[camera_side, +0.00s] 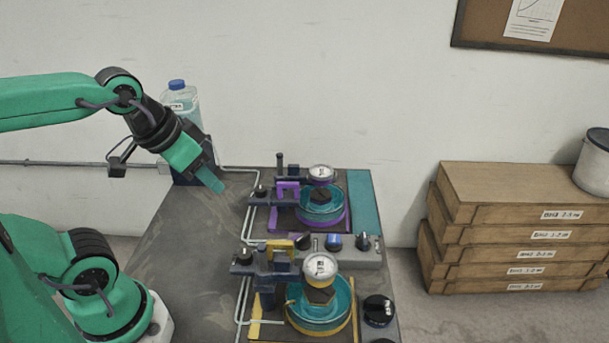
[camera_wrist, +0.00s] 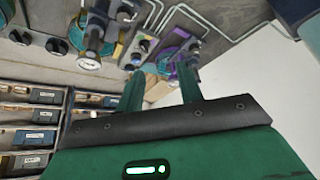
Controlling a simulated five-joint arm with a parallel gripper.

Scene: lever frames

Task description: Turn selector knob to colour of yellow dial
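The gauge dial (camera_side: 320,267) of the yellow-framed station (camera_side: 352,322) is round and pale, at the front of the bench in the side view. Its face is too small to read. A grey control block (camera_side: 382,257) behind it carries a dark knob (camera_side: 303,241), a blue-faced knob (camera_side: 334,241) and a black knob (camera_side: 363,242). A larger black knob (camera_side: 378,311) sits at the front right. I cannot tell which is the selector. My gripper (camera_side: 216,186) is above the bench, left of the stations, touching nothing. The wrist view shows its fingers (camera_wrist: 160,78) apart and empty.
A purple-framed station (camera_side: 347,219) with its own gauge (camera_side: 321,172) stands farther back. A capped bottle (camera_side: 182,105) stands behind my gripper. Pale pipes (camera_side: 241,302) run along the stations' left side. The bench's left part (camera_side: 185,265) is clear. Stacked wooden boxes (camera_side: 500,225) stand at right.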

